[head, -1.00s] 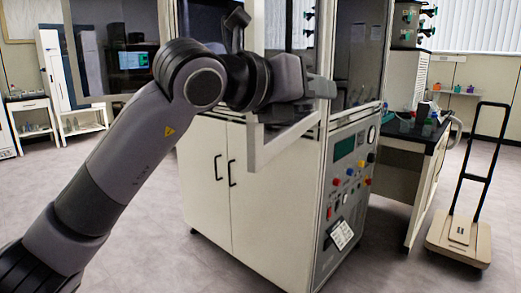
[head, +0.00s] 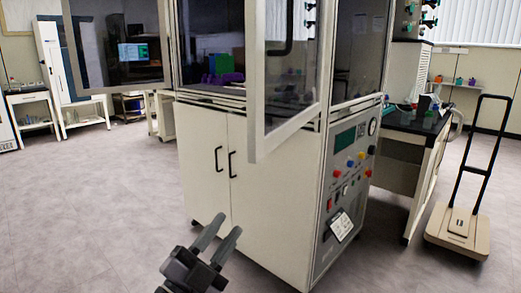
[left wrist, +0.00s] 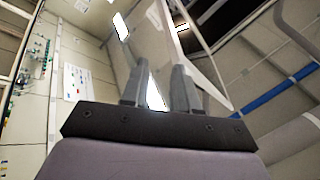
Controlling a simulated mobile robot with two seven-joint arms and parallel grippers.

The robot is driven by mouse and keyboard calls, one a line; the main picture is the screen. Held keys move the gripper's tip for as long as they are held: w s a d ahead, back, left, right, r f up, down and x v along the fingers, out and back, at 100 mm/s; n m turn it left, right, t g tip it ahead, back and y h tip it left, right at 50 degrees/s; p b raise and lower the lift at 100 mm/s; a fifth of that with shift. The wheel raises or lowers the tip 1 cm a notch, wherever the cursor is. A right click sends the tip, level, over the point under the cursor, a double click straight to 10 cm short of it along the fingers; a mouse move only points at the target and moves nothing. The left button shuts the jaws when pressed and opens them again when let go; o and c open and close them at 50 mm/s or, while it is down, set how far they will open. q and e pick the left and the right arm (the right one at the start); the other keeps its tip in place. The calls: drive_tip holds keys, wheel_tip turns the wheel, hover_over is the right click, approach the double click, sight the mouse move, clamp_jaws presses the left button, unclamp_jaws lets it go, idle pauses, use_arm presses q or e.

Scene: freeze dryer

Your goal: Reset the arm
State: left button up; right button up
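My left gripper (head: 229,224) is low in the head view, in front of the freeze dryer cabinet's lower doors. Its two fingers point up and stand apart with nothing between them. The left wrist view also shows the left gripper (left wrist: 160,78) open and empty. The freeze dryer (head: 265,195) is a large white cabinet with a glazed upper chamber. Its framed left glass door (head: 82,60) and right glass door (head: 262,95) stand swung open. Green and purple items (head: 222,68) sit inside the chamber. My right gripper is in neither view.
A control panel (head: 345,175) with coloured buttons is on the cabinet's right side. A black-topped bench (head: 418,122) stands behind it. A trolley (head: 458,232) with a black handle is at the right. The floor at the left is clear.

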use_arm(q)
drive_tip(key=s+a+f+n+g+y, duration=0.2)
drive_tip(key=s+a+f+n+y, duration=0.15)
drive_tip(key=f, duration=0.55)
drive_tip(key=s+a+f+n+g+y, duration=0.25)
drive_tip(key=s+a+f+n, duration=0.2)
drive_tip(key=f, duration=0.35)
drive_tip(key=s+a+f+n+g+y, duration=0.1)
drive_tip(key=s+a+f+n+y, duration=0.3)
drive_tip(key=f, duration=0.5)
drive_tip(key=s+f+n+g, duration=0.3)
drive_tip(key=s+f+g, duration=0.1)
drive_tip(key=s+f, duration=0.4)
wheel_tip(320, 180, up, 16)
drive_tip(key=a+p, duration=0.1)
drive_tip(key=p, duration=1.6)
drive_tip(key=shift+s+a+y+p, duration=0.3)
drive_tip(key=shift+s+y, duration=0.05)
drive_tip(key=shift+y, duration=0.05)
drive_tip(key=shift+t, duration=0.25)
